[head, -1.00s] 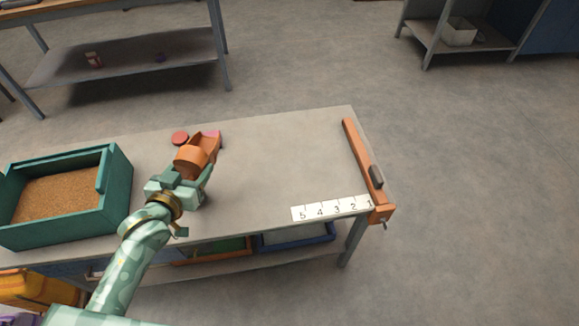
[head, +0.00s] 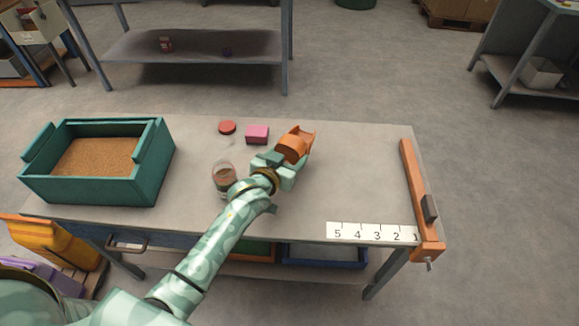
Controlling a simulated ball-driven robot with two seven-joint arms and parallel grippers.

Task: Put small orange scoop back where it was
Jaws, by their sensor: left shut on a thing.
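The small orange scoop (head: 293,146) is held in my left gripper (head: 284,161), above the middle of the workbench (head: 350,170). My left gripper is shut on it, and the jaws hide part of its handle. The scoop's open end points up and to the right in the head view. I cannot tell how high it is above the bench top. My right gripper is not in view.
A teal bin of brown grain (head: 155,165) stands at left. A jar (head: 222,175), partly behind my arm, a red lid (head: 227,127) and a pink block (head: 257,134) are near the scoop. An orange bar (head: 418,190) and number strip (head: 370,232) lie right. Bench between is clear.

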